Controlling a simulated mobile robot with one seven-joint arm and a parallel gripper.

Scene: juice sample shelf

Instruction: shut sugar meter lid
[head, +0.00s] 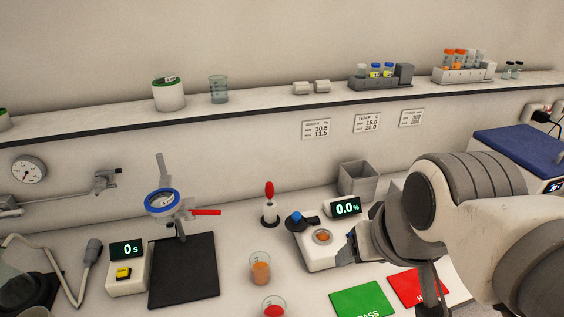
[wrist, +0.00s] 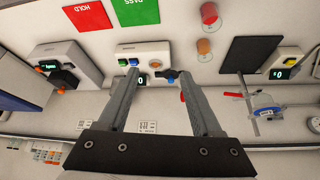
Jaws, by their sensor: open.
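In the head view my arm hides most of the gripper, beside the meter's right.
Cups of orange (head: 260,268) and red (head: 274,308) liquid stand to the left and front. A red-topped stand (head: 269,205) is close behind left. Green (head: 362,300) and red (head: 408,286) mats lie in front. A grey bin (head: 358,180) is behind.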

